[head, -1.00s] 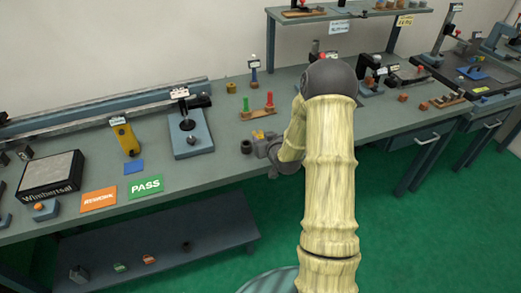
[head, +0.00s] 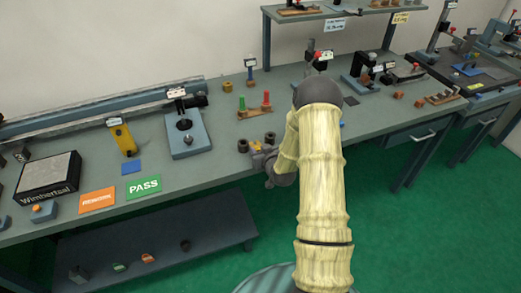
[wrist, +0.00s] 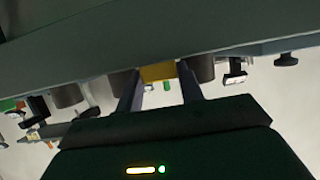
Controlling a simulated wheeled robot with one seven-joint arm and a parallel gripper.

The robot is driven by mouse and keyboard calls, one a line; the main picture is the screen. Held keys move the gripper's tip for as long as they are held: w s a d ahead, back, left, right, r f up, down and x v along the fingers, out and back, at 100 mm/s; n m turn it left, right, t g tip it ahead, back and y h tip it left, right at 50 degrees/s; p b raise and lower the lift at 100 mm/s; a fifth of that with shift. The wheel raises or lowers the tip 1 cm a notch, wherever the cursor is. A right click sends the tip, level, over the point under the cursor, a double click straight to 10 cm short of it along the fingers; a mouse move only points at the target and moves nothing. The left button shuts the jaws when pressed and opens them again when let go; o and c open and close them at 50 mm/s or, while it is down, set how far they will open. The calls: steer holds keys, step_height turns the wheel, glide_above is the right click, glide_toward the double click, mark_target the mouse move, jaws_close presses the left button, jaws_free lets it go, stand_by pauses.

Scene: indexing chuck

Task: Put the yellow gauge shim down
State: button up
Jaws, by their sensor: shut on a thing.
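My gripper (head: 261,150) is over the front edge of the bench in the head view, right of the green PASS card (head: 144,187). In the wrist view my gripper (wrist: 160,88) is shut on the yellow gauge shim (wrist: 158,72), which sits between the two fingertips. Only a small part of the shim shows there. In the head view the shim is too small to make out surely. I cannot tell whether the shim touches the bench.
Dark cylinders (head: 243,146) stand close to my gripper. Behind it is a wooden stand with green and red pegs (head: 254,112). To the left are a blue-grey fixture (head: 187,135), a blue pad (head: 131,167) and an orange REWORK card (head: 97,201). Bare bench lies between the fixture and the gripper.

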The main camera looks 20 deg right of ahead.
steer(key=shift+s+r, duration=0.1)
steer(key=shift+f, duration=0.2)
steer(key=o, duration=0.7)
steer(key=shift+o, duration=0.2)
steer(key=shift+r, duration=0.1)
steer(key=shift+r, duration=0.15)
steer(key=shift+s, duration=0.25)
steer(key=b+v, duration=0.2)
steer(key=v, duration=0.9)
steer(key=shift+s, duration=0.25)
